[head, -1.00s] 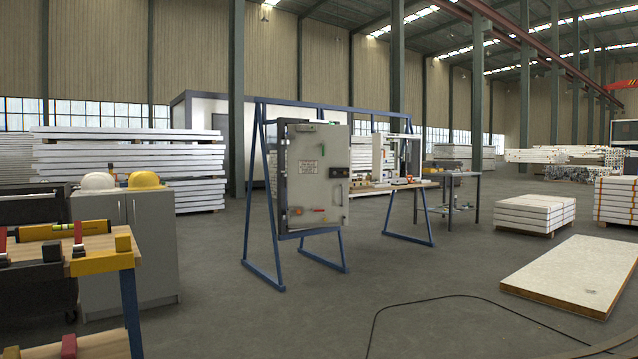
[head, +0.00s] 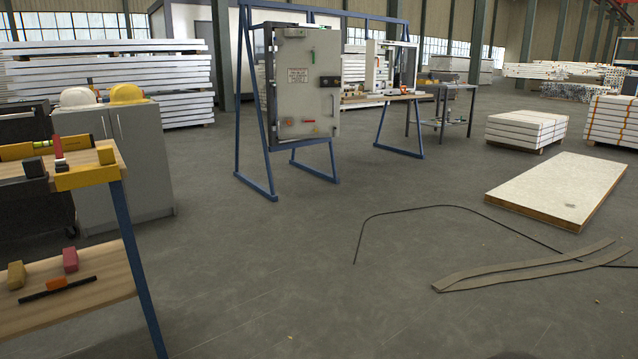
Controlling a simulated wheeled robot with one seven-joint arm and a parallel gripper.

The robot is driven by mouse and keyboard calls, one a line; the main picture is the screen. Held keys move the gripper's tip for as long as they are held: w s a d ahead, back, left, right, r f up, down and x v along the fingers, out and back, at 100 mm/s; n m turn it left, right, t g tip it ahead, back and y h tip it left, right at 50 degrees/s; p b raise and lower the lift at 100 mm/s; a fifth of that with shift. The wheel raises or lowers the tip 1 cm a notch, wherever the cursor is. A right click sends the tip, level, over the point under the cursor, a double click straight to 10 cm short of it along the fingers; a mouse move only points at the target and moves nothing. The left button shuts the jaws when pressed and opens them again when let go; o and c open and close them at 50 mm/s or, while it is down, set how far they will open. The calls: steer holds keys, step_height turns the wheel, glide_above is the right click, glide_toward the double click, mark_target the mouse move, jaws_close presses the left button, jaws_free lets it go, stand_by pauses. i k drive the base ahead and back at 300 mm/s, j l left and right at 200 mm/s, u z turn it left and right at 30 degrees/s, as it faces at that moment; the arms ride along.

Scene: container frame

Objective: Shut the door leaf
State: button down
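The door leaf (head: 306,100) is a pale grey panel with a printed label, a black latch block at its right edge and small orange and green parts. It hangs in a dark grey door frame (head: 260,85) on a blue A-shaped stand (head: 243,110), some way ahead of me. The leaf seems to stand out from the frame at an angle, but I cannot tell how wide the gap is. The hinge side is not clear at this distance. My gripper is not in view, and nothing of mine touches the leaf.
A wooden workbench (head: 75,290) with tools stands close at the left, before a grey cabinet (head: 140,165) with helmets. A black cable (head: 440,206) and flat strips (head: 520,268) lie on the floor at the right, near a pale slab (head: 560,190). The floor before the stand is clear.

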mark_target(302, 93)
steer(key=i, duration=5.7)
